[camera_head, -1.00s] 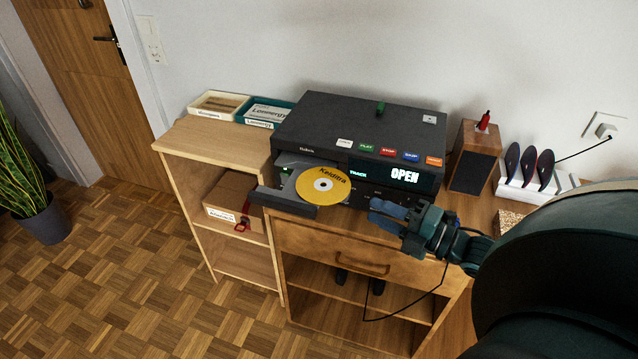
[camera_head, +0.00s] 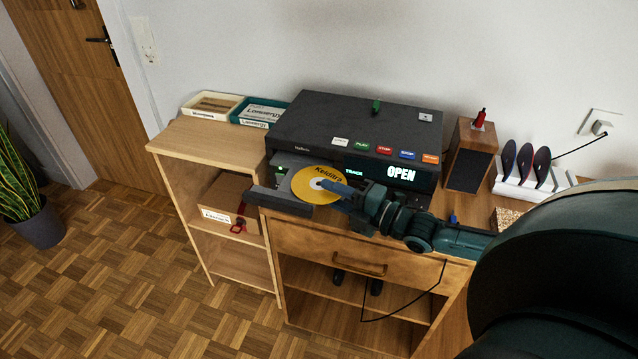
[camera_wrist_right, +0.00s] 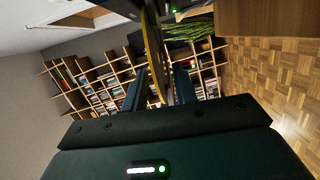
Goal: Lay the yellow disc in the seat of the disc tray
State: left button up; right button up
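The yellow disc (camera_head: 318,184), with dark lettering and a pale centre, lies over the pulled-out dark disc tray (camera_head: 278,201) of the black player. I cannot tell whether it sits fully in the seat. My right gripper (camera_head: 337,194) is at the disc's right front edge. In the right wrist view the yellow disc (camera_wrist_right: 154,48) shows nearly edge-on between the two separated fingers of my right gripper (camera_wrist_right: 159,87), with gaps at both sides. The fingertips hide a little of the disc in the head view. My left gripper is not in view.
The black player (camera_head: 350,125) shows OPEN and stands on a wooden cabinet (camera_head: 320,240). A wooden speaker (camera_head: 470,155) and a white rack (camera_head: 535,180) of dark discs stand to its right. Two small trays (camera_head: 212,104) sit on the shelf at left.

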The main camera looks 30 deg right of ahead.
jog(key=shift+x, duration=0.85)
jog(key=shift+c, duration=0.6)
grip_shut()
